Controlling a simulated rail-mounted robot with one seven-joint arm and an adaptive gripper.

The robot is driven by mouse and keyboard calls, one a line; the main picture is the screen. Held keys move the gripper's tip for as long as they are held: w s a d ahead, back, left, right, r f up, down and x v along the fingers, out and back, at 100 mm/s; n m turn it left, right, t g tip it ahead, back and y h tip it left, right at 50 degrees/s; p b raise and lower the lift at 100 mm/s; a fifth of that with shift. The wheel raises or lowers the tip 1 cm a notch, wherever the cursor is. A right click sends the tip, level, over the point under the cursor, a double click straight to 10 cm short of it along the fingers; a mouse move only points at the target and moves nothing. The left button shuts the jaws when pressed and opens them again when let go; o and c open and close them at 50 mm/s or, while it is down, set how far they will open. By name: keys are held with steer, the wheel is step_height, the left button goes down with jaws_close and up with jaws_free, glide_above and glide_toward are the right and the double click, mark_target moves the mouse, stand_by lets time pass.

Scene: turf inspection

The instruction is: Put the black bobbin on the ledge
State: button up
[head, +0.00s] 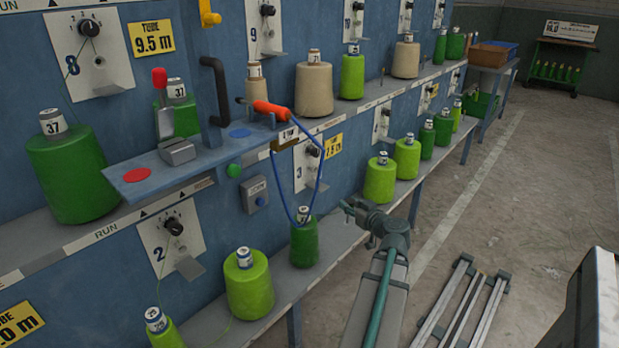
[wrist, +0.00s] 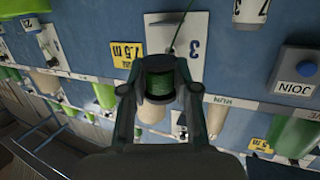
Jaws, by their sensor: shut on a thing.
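The black bobbin (wrist: 159,84) shows in the wrist view as a small spool with dark ends and dark green winding. My gripper (wrist: 160,92) is shut on it, one finger on each side. In the head view my gripper (head: 362,214) is in front of the lower shelf, right of a dark green cone. The bobbin cannot be made out clearly there. A narrow blue-grey ledge (head: 162,181) juts from the blue machine at left, with a red disc, a grey block and a blue disc on it. My gripper is to its right and lower in the picture.
A blue cable loop (head: 277,181) hangs from an orange handle (head: 271,109) at the ledge's right end. A black handle (head: 216,88) and a red-tipped lever (head: 160,80) rise by the ledge. Yarn cones line both shelves. The floor at right is partly clear.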

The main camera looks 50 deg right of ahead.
mark_target(320, 186)
steer(key=r+x, duration=0.1)
steer(key=x, duration=0.4)
steer(key=r+x, duration=0.1)
steer(key=x, duration=0.5)
steer(key=w+r+x, duration=0.1)
steer(key=x, duration=0.5)
steer(key=shift+w+a+r, duration=0.1)
steer(key=shift+w+a, duration=0.05)
steer(key=shift+a, duration=0.15)
steer(key=shift+w+f+y, duration=0.2)
steer(key=shift+f+y, duration=0.05)
steer(key=shift+y, duration=0.05)
steer(key=shift+s, duration=0.1)
steer(key=shift+f+b, duration=0.2)
steer(key=shift+b, duration=0.3)
steer(key=o, duration=0.9)
steer(key=shift+o, duration=0.2)
steer(key=shift+r, duration=0.1)
steer(key=shift+r+p, duration=0.15)
steer(key=shift+p, duration=0.25)
steer(key=v, duration=1.2)
